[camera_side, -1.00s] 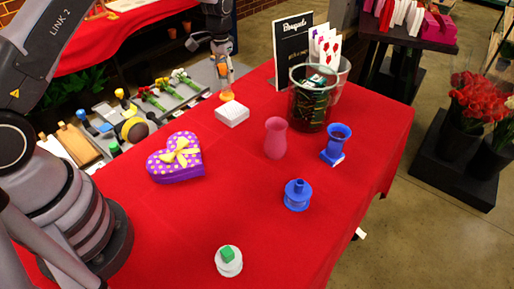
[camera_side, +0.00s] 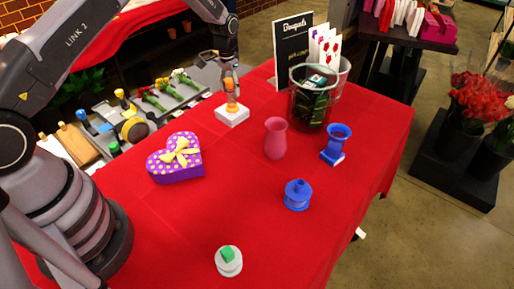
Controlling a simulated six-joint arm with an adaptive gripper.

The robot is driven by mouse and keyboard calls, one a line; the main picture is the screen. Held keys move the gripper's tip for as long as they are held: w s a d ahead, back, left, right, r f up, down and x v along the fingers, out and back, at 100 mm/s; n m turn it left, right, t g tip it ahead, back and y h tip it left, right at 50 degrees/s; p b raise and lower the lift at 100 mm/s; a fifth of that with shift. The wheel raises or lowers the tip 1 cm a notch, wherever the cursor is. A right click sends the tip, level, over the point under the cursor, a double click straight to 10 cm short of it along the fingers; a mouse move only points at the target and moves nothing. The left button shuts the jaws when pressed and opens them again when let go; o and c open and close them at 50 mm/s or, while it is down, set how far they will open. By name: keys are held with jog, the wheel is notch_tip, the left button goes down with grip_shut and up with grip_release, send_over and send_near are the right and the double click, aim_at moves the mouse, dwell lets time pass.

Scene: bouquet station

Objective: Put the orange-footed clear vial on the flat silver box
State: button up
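The clear vial with its orange foot (camera_side: 232,107) is upright at the back of the red table, its foot at the top of the flat silver box (camera_side: 232,118), which looks pale, almost white. The foot appears to touch the box top, though a tiny gap cannot be ruled out. My gripper (camera_side: 231,88) points down from above and appears shut on the vial's upper part. The fingers hide much of the clear body.
A purple heart box (camera_side: 175,159) lies to the left front. A white round piece with a green top (camera_side: 228,261) is in front. The table's middle is clear.

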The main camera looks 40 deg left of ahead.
jog(key=shift+o, duration=1.4)
notch_tip(320, 180, up, 12)
jog(key=shift+a, duration=0.15)
jog(key=s+d+r+t, duration=0.3)
jog(key=s+r, duration=1.2)
jog(key=r, duration=0.4)
jog(key=s+d+r+t, duration=0.1)
jog(key=s+d+t, duration=0.1)
jog(key=s, duration=2.1)
jog(key=shift+s+d+t, duration=0.15)
jog(key=shift+d+t, duration=0.05)
jog(key=shift+t, duration=0.1)
